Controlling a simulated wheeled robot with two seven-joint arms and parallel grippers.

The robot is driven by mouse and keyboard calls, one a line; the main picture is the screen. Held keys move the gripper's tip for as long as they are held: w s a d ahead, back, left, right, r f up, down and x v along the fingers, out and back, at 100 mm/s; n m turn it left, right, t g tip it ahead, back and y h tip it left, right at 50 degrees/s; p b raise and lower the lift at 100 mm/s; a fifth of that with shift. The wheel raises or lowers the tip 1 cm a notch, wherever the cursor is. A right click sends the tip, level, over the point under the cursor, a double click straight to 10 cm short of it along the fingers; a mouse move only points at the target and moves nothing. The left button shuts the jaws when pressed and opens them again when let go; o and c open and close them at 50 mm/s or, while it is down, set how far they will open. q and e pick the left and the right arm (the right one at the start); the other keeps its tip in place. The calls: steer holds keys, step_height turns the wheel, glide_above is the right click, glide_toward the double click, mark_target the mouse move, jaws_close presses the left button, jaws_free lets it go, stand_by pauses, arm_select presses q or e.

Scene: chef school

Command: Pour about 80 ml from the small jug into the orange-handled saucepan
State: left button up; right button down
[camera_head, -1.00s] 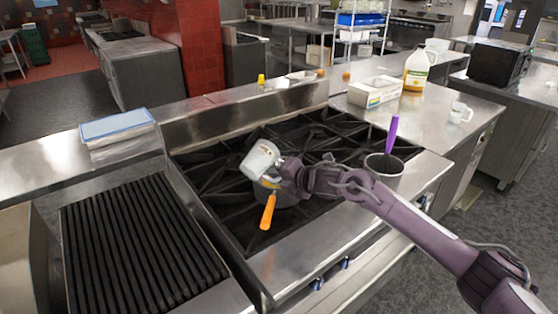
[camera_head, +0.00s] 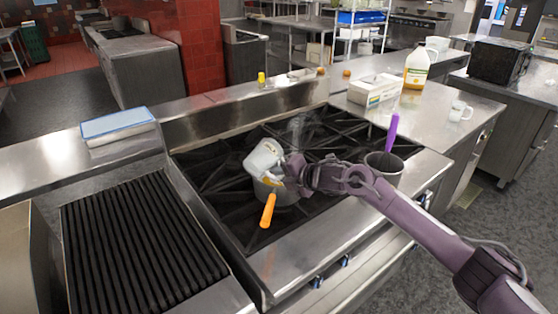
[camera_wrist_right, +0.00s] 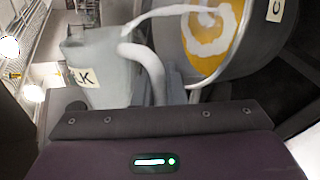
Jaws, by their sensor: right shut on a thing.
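The small jug (camera_head: 262,158) is white and tilted over the orange-handled saucepan (camera_head: 286,194) on the stove. My right gripper (camera_head: 294,172) is shut on the jug, to its right in the head view. The saucepan's orange handle (camera_head: 268,211) points to the front. In the right wrist view, the jug (camera_wrist_right: 92,85) has a label of which "LK" shows. A white stream (camera_wrist_right: 165,14) runs from the jug's lip toward the saucepan (camera_wrist_right: 250,45), which holds something orange-yellow with a white swirl. My left gripper is out of view.
A ridged grill (camera_head: 140,240) lies to the left. A box (camera_head: 377,90), a large bottle (camera_head: 416,70) and a white mug (camera_head: 460,111) stand on the right counter.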

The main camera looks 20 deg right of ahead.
steer(key=shift+s+a+r, duration=0.1)
steer(key=shift+s+a, duration=0.05)
steer(key=shift+a, duration=0.1)
steer(key=b, duration=0.2)
steer(key=f+n+t+h+b, duration=0.1)
steer(key=b, duration=0.1)
steer(key=shift+s+a+n, duration=0.1)
steer(key=shift+s+n, duration=0.05)
steer(key=shift+n, duration=0.15)
steer(key=b, duration=0.1)
steer(key=r+n+t+b, duration=0.1)
steer(key=b, duration=0.1)
steer(key=shift+w+d+r+n+h, duration=0.1)
steer(key=shift+w+d+n+h, duration=0.1)
steer(key=shift+n+h, duration=0.1)
steer(key=shift+w+d+r+n+b, duration=0.15)
steer(key=shift+n+b, duration=0.15)
steer(key=shift+b, duration=0.35)
